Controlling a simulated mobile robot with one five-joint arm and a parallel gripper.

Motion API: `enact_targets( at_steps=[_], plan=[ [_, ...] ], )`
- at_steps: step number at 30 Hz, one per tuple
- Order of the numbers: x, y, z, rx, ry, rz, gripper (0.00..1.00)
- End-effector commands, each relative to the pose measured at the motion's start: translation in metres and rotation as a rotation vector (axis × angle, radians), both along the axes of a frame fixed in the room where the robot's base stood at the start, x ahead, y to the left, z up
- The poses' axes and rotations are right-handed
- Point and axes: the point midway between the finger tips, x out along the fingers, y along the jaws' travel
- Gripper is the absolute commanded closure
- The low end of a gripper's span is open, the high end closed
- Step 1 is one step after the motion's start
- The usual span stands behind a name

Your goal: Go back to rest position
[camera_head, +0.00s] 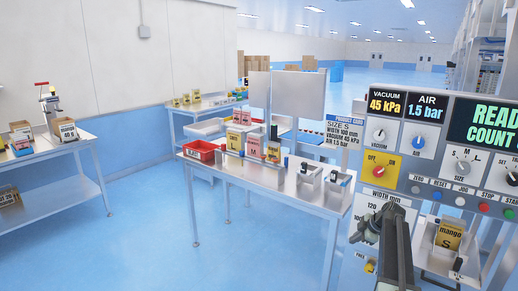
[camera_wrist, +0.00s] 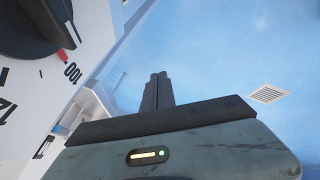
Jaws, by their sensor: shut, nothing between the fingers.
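My gripper (camera_wrist: 158,78) shows in the wrist view with its two dark fingers together and nothing between them. It points out over the blue floor. In the head view my arm rises at the lower right in front of the control panel (camera_head: 420,178). The dark width knob (camera_wrist: 35,22) is at the upper left of the wrist view, apart from the fingers, with its red pointer near the 100 mark. In the head view the arm partly hides the width dial.
A steel table (camera_head: 268,178) with a red bin (camera_head: 201,151), pouches and small fixtures stands in the middle. A side table (camera_head: 52,156) with boxes is at left. A mango pouch (camera_head: 449,235) stands below the panel. The blue floor (camera_head: 150,240) is clear at front left.

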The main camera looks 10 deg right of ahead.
Motion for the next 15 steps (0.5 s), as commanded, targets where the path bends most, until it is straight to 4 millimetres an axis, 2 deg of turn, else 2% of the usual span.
enact_targets(
  at_steps=[1, 2, 3, 5, 6, 8, 9, 12, 14, 15],
  plan=[
    [0.007, 0.051, 0.001, 0.002, 0.02, 0.042, 1.0],
    [0.011, 0.078, 0.001, 0.003, 0.033, 0.059, 1.0],
    [0.013, 0.113, 0.0, 0.007, 0.054, 0.078, 1.0],
    [0.012, 0.166, -0.001, 0.014, 0.091, 0.098, 1.0],
    [0.009, 0.202, -0.002, 0.018, 0.118, 0.108, 1.0],
    [0.0, 0.253, -0.004, 0.024, 0.163, 0.108, 1.0],
    [-0.009, 0.286, -0.005, 0.027, 0.197, 0.103, 1.0],
    [-0.04, 0.358, -0.008, 0.029, 0.283, 0.058, 1.0],
    [-0.064, 0.394, -0.01, 0.027, 0.337, 0.006, 1.0],
    [-0.082, 0.415, -0.011, 0.024, 0.374, -0.04, 1.0]
  ],
)
